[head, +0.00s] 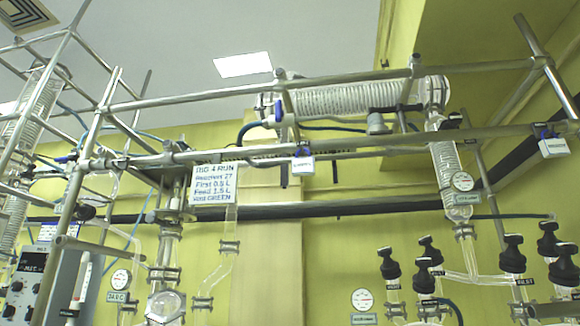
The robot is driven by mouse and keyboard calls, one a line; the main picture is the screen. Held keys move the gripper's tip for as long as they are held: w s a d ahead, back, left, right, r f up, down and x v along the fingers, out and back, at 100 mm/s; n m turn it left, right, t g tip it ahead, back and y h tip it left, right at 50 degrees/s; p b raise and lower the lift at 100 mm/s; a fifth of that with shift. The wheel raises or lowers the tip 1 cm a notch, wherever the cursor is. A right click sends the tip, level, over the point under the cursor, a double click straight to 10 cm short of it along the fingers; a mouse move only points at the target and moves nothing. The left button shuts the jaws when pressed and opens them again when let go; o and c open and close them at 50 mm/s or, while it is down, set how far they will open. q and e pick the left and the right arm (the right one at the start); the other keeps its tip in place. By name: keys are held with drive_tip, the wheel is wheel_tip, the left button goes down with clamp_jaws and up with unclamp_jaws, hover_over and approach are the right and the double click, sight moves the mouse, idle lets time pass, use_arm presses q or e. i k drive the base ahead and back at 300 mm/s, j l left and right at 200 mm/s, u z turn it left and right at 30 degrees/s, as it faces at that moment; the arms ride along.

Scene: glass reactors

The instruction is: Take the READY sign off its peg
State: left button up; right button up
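I cannot make out a sign that reads READY in the head view. A white hand-lettered board (212,184) headed "RIG 4 RUN" hangs below the metal rail at centre left. A small white tag (303,165) hangs under a dark blue clip on the lower rail, its text too small to read. Another white tag (553,147) hangs at the far right rail, also unreadable. No peg can be told apart clearly. Neither of my grippers is in view.
A metal pipe frame (350,80) spans the upper view and carries a horizontal glass coil condenser (350,100). Several black-capped glass valves (425,275) stand at lower right. A grey control box (35,280) stands at lower left. The yellow wall (320,240) is behind.

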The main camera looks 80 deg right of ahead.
sight(557, 147)
drive_tip(key=z, duration=3.45)
drive_tip(key=l, duration=0.1)
